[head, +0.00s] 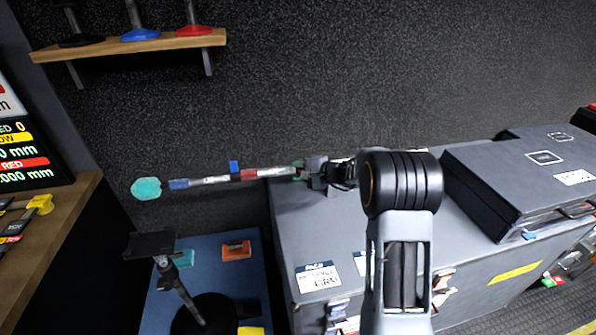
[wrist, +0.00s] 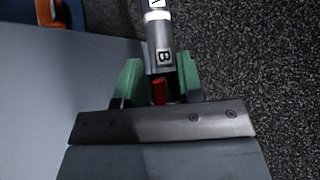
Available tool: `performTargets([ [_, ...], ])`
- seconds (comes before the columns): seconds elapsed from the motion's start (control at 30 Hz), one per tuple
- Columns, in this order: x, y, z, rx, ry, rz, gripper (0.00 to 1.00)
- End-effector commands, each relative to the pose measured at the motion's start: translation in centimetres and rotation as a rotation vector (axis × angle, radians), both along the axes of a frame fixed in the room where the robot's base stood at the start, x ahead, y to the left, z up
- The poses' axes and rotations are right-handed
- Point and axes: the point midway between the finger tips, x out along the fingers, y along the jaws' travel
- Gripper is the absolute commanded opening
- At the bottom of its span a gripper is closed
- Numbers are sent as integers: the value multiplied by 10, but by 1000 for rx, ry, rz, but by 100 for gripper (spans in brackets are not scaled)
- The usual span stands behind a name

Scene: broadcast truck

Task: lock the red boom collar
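A thin boom (head: 212,179) extends nearly level to the left of my gripper (head: 299,171) in the head view. It has a red collar (head: 252,174), white and grey sections, blue parts and a teal disc (head: 146,188) at its far left end. In the wrist view, the green pads of my gripper (wrist: 160,78) sit on both sides of the boom's near grey section (wrist: 161,55), marked B, and appear closed against it. A white band marked A is farther out. A small red part (wrist: 158,92) shows between the pads at the near end.
A grey cabinet (head: 285,235) stands below my gripper, with a closed case (head: 500,195) at right. A black stand (head: 180,285) stands on a blue surface below the boom, near an orange block (head: 236,250). A wall shelf (head: 130,46) is at upper left.

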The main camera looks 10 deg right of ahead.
Motion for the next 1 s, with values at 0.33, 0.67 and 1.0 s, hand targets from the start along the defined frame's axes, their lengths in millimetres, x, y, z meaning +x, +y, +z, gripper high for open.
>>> performTargets([
  [0.33, 3, 4, -2, 1, 1, 0, 34],
  [0.67, 3, 4, -2, 1, 1, 0, 8],
  [1.0, 3, 4, -1, 0, 3, 0, 0],
])
